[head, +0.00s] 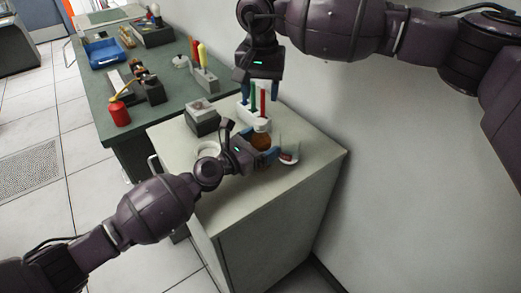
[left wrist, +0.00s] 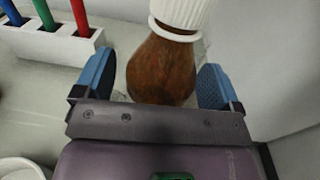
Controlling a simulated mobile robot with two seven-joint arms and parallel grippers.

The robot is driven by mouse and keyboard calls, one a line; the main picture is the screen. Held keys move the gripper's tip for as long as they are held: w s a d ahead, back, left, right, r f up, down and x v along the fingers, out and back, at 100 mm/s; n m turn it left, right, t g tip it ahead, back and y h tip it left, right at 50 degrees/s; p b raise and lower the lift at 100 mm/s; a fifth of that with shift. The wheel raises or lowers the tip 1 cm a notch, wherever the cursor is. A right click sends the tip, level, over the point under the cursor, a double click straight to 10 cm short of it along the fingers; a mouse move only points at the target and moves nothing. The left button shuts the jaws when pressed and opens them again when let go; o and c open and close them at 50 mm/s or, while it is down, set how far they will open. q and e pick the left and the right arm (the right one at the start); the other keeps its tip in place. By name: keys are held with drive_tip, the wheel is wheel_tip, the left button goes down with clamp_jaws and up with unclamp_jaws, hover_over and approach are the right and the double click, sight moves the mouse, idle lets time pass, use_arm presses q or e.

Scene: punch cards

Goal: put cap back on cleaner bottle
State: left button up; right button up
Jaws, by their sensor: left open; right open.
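The brown cleaner bottle (head: 261,140) stands on the light cabinet top. It also shows in the left wrist view (left wrist: 162,72), with a white ribbed cap (left wrist: 181,14) at its neck end; whether it is seated fully I cannot tell. The cap looks pale in the head view (head: 262,125). My left gripper (head: 260,146) is open, its blue fingers on either side of the bottle, with gaps visible in the wrist view (left wrist: 155,78). My right gripper (head: 261,88) is open and empty, pointing down above and behind the bottle.
A white rack (head: 244,112) with blue, green and red sticks stands behind the bottle. A small white-and-red item (head: 289,156) lies to its right. A grey box (head: 202,118) and a white round dish (head: 208,148) are to the left. The wall closes the right side.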

sight(260, 121)
use_arm(q)
drive_tip(key=shift+w+d, duration=0.3)
clamp_jaws()
idle(0.5)
use_arm(e)
drive_tip(key=shift+f, duration=0.1)
drive_tip(key=shift+f, duration=3.9)
